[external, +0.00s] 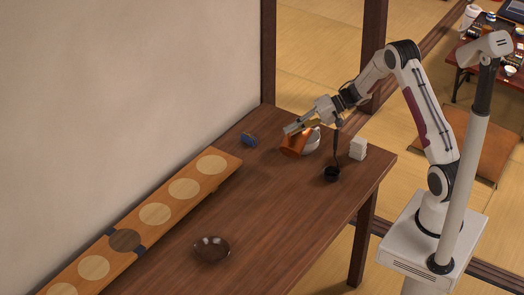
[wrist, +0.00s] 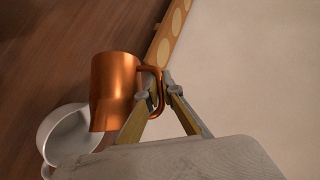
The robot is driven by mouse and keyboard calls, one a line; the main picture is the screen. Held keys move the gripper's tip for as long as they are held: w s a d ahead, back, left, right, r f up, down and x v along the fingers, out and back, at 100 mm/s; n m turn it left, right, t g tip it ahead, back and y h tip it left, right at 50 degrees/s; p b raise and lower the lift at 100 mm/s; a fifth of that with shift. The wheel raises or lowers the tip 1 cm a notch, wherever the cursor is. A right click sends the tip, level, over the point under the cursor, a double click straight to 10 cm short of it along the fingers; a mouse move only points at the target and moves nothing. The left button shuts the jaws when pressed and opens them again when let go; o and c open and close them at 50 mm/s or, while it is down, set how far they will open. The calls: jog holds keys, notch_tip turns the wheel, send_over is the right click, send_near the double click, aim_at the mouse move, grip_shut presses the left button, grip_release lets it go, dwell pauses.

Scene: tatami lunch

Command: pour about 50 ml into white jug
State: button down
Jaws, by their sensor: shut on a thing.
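A copper mug (external: 294,145) hangs in my gripper (external: 299,128), tilted in the external view. In the wrist view, the fingers of my gripper (wrist: 158,93) are closed on the handle of the mug (wrist: 114,88). The white jug (external: 313,142) stands on the table right beside the mug, partly hidden by it in the external view. In the wrist view the jug (wrist: 63,140) is at lower left, its open top showing and the mug's rim close to it. I cannot see any liquid or stream, and I cannot tell the level in either vessel.
A black cup-like thing (external: 332,174) and a stack of white blocks (external: 358,148) stand right of the jug. A small blue item (external: 249,139) lies left. The table's middle is clear.

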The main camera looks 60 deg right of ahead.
jog(key=shift+d+r+m+y, duration=0.4)
jog(key=shift+d+r+y, duration=0.15)
jog(key=shift+r+y, duration=0.1)
jog(key=shift+w+d+r+m+t+y, duration=0.15)
jog(key=shift+d+r+m+y, duration=0.15)
jog(key=shift+d, duration=0.4)
jog(key=shift+w+d+r+m+t+y, duration=0.1)
jog(key=shift+d+r+m+t+y, duration=0.15)
jog(key=shift+d, duration=0.65)
jog(key=shift+w+d+f+m+y, duration=0.1)
jog(key=shift+d+f+m+y, duration=0.1)
jog(key=shift+d+m+y, duration=0.3)
dwell(0.8)
jog(key=shift+a, duration=0.1)
jog(key=shift+a+r+n+h, duration=0.3)
jog(key=shift+a+n+h, duration=0.15)
jog(key=shift+a, duration=0.1)
jog(key=a, duration=0.1)
jog(key=a+h, duration=0.1)
jog(key=a+f+n, duration=0.1)
jog(key=shift+s+a+g, duration=0.15)
jog(key=shift+s+g, duration=0.15)
jog(key=shift+a+f+n+h, duration=0.25)
jog(key=shift+f+n+h, duration=0.15)
jog(key=shift+f+h, duration=0.3)
jog(key=shift+a, duration=0.1)
